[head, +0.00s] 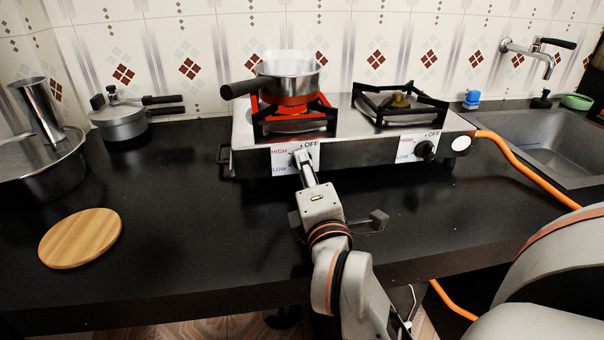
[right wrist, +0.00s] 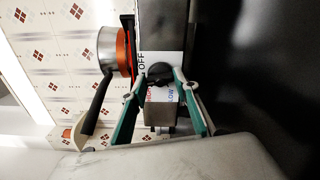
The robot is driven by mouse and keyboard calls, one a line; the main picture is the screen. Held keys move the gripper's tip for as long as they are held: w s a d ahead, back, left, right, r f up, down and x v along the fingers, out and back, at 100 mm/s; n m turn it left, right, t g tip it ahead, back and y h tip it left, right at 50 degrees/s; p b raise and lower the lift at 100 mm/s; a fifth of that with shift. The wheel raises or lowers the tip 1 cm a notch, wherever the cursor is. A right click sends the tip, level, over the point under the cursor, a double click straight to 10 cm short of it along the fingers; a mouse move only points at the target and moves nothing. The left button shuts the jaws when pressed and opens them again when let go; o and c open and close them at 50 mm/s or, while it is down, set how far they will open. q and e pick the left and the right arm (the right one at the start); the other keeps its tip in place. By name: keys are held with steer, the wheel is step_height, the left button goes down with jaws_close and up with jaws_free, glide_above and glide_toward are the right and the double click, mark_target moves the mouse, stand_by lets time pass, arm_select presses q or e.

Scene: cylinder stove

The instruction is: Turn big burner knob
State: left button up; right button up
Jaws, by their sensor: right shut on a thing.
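The stove (head: 350,160) stands against the tiled wall with two burners. The left burner (head: 290,117) glows red-orange under a steel pan with a black handle (head: 290,75). My right gripper (head: 304,162) is at the left knob on the stove front, in front of the HIGH/LOW/OFF label (head: 281,161), and mostly hides that knob in the head view. In the right wrist view, the black knob (right wrist: 158,74) sits between the two green fingers of my right gripper (right wrist: 160,80), which is shut on it. My left gripper is not in view.
The right burner (head: 400,101) is empty, with its own black knob (head: 425,151) below. A pressure cooker (head: 120,120), steel pot (head: 50,175) and round wooden board (head: 80,238) are at left. An orange hose (head: 525,165) and sink (head: 555,140) are at right. The front counter is mostly clear.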

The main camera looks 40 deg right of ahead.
steer(key=shift+m, duration=1.4)
steer(key=o, duration=1.1)
